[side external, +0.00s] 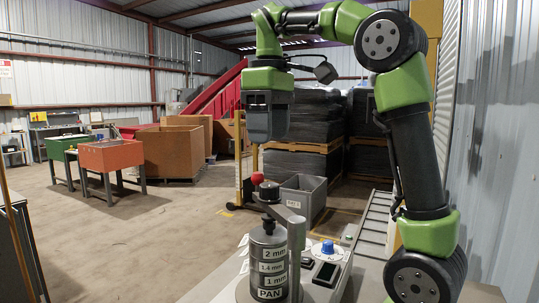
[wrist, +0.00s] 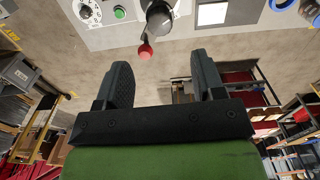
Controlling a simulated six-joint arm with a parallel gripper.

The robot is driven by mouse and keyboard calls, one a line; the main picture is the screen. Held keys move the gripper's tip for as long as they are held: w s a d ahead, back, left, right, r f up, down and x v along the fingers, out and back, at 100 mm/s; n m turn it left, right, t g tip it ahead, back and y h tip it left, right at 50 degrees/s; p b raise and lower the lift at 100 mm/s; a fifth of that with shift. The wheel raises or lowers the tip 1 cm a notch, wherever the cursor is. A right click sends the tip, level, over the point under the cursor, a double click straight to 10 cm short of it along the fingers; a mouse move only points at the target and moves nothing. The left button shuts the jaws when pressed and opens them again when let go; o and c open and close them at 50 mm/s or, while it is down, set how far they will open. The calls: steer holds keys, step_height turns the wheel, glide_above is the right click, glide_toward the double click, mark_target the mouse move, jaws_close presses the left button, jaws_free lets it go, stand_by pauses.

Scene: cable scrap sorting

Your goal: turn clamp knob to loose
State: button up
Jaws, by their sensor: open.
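The sieve stack (side external: 268,262) stands upright on the machine, with labels 2 mm, 1.4 mm, 1 mm and PAN. A grey clamp arm (side external: 284,211) reaches over its top. On it sits a dark clamp knob (side external: 269,191) with a red ball (side external: 257,178) sticking up on a short lever. In the wrist view the dark knob (wrist: 159,18) and red ball (wrist: 145,51) lie at the top, beyond my fingertips. My gripper (side external: 268,136) is open and empty, above the stack and clear of the knob; its two fingers also show in the wrist view (wrist: 162,66). Any loose marking is too small to read.
A blue knob (side external: 328,247) and a dark display (side external: 327,273) sit on the machine beside the stack. A white dial (wrist: 87,11) and green button (wrist: 120,13) show in the wrist view. A grey bin (side external: 303,197) stands behind. Air around the knob is free.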

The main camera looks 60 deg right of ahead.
mark_target(270, 184)
steer(key=m, duration=0.4)
steer(key=shift+m, duration=0.4)
steer(key=m, duration=0.5)
steer(key=shift+s+f, duration=0.1)
steer(key=shift+f, duration=0.05)
step_height(270, 184, down, 10)
steer(key=shift+r, duration=0.1)
steer(key=shift+c, duration=0.3)
steer(key=c, duration=0.9)
